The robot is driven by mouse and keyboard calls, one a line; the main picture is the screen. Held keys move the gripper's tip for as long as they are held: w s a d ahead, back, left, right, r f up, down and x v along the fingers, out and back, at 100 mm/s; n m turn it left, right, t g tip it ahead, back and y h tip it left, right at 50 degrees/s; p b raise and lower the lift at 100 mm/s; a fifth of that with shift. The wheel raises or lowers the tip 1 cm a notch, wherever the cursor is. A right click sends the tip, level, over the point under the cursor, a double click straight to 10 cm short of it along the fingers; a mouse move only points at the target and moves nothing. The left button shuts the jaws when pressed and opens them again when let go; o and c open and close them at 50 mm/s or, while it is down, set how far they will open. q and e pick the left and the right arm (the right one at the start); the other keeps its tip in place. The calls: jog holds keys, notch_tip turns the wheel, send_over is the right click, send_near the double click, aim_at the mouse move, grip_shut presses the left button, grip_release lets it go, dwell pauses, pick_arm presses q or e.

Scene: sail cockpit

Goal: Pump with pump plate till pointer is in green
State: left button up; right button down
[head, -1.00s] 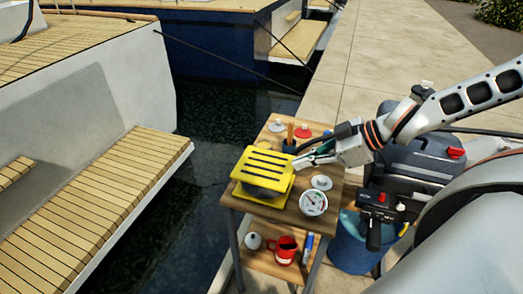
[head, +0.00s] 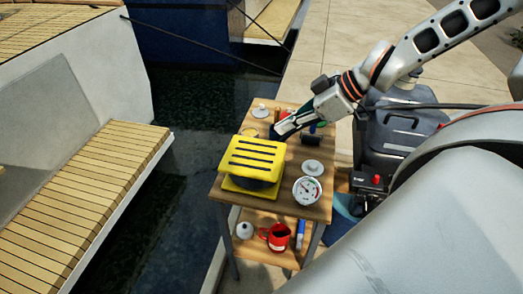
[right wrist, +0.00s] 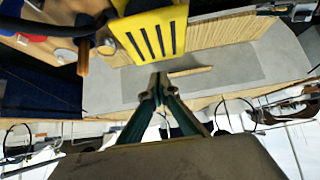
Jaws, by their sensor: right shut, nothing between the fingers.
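The yellow pump plate (head: 254,154), with dark slots in its top, sits on the small wooden table over a dark body and a yellow base (head: 250,188). The round white gauge (head: 306,189) is at the table's front right; its pointer is too small to read surely against the coloured marks. My right gripper (head: 274,134) is shut and empty, near the plate's far right corner and apparently above it. In the right wrist view the plate (right wrist: 155,36) is just beyond the shut fingertips (right wrist: 158,86). My left gripper is not in view.
The wooden table (head: 284,207) also bears white-knobbed lids (head: 312,167) and small items behind my gripper. A red mug (head: 276,236) stands on the lower shelf.

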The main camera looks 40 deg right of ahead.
jog(key=b, duration=0.3)
send_over(252, 156)
jog(key=s+d, duration=0.2)
jog(key=f, duration=0.6)
jog(key=shift+s+f, duration=0.2)
jog(key=shift+f, duration=0.05)
notch_tip(252, 156, down, 3)
jog(key=shift+w+r, duration=0.1)
jog(key=shift+a+f, duration=0.1)
jog(key=shift+f, duration=0.3)
